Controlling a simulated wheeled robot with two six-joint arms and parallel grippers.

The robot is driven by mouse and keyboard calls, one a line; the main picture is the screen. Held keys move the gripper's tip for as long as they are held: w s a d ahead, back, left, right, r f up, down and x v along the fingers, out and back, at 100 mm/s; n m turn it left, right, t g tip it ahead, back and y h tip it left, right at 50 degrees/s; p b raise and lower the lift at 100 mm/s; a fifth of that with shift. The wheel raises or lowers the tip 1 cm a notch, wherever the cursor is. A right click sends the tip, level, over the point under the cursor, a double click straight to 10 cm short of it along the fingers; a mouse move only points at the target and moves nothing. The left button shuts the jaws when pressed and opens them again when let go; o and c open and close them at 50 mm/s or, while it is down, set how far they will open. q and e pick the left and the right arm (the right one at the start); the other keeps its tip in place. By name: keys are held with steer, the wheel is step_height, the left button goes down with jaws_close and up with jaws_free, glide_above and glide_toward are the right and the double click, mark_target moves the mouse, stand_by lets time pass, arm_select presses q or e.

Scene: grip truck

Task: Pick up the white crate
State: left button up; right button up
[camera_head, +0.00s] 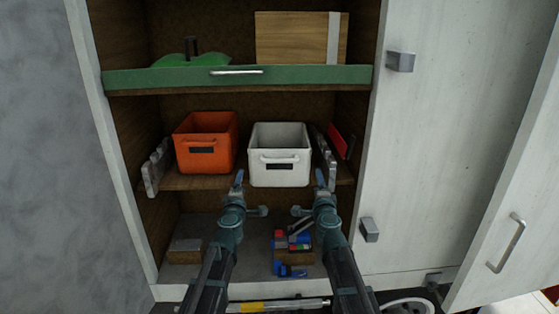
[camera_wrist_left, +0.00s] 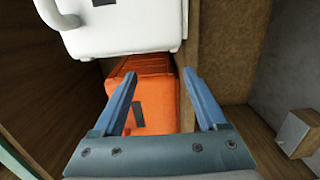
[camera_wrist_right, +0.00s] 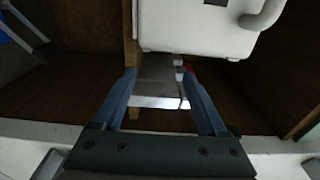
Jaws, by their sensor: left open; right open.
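The white crate (camera_head: 279,176) stands upright on the middle shelf, with a handle on its front and its top open. My left gripper (camera_head: 238,182) is in front of the shelf, near the crate's front left corner. In the left wrist view its jaws (camera_wrist_left: 160,76) are open and empty, facing the orange crate, with the white crate (camera_wrist_left: 120,30) at the upper left. My right gripper (camera_head: 320,180) is near the crate's front right corner. In the right wrist view its jaws (camera_wrist_right: 159,76) are open, with the white crate (camera_wrist_right: 190,35) above them. Neither gripper appears to touch the crate.
An orange crate (camera_head: 206,160) stands close left of the white crate. Grey and red items (camera_head: 338,142) stand close on its right. A green drawer front (camera_head: 300,77) runs above. Colored parts (camera_head: 292,240) lie on the lower shelf. The cabinet door (camera_head: 510,200) is open at right.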

arm_select(q)
steer(key=w, duration=0.1)
steer(key=w+d, duration=0.1)
steer(key=shift+w+d, duration=0.3)
arm_select(e)
steer(key=shift+w+a, duration=0.4)
steer(key=shift+w, duration=0.25)
steer(key=shift+w+a, duration=0.35)
steer(key=shift+w, duration=0.25)
arm_select(q)
steer(key=shift+w, duration=0.1)
arm_select(e)
steer(key=shift+w, duration=0.1)
